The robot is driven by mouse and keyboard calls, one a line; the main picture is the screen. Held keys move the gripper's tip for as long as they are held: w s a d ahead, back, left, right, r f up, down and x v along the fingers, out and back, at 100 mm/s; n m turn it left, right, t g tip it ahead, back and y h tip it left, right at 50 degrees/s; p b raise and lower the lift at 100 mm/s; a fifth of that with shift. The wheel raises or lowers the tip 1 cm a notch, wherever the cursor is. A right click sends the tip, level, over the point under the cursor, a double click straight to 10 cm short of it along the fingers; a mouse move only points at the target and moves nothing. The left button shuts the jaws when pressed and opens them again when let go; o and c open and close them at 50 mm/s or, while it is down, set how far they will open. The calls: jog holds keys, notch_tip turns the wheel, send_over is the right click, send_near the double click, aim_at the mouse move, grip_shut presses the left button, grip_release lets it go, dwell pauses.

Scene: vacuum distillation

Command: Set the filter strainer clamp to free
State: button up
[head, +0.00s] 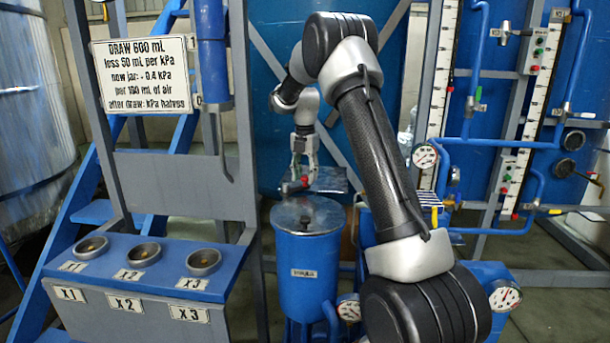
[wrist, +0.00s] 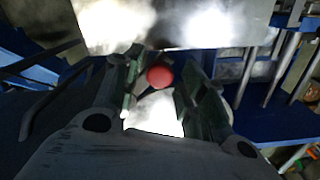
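The filter strainer looks to be the blue cylindrical vessel (head: 306,255) with a grey metal lid (head: 307,213) and a small label that I cannot read clearly. A red ball knob (head: 305,181), apparently the clamp handle's end, shows just above the lid. My gripper (head: 300,177) points down over the lid at this knob. In the wrist view the red knob (wrist: 160,77) lies between the two fingers of my gripper (wrist: 158,90), with a gap visible on each side. The fingers are apart. The rest of the clamp is mostly hidden, so I cannot tell its setting.
A blue console with cups (head: 144,252) marked X1, X2 and X3 stands at left, below a written sign (head: 146,72). Blue pipes and level scales (head: 525,110) fill the right side. A large blue tank stands behind.

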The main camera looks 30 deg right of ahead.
aim_at(305, 177)
dwell(0.3)
notch_tip(305, 177, up, 12)
dwell(0.4)
dwell(0.4)
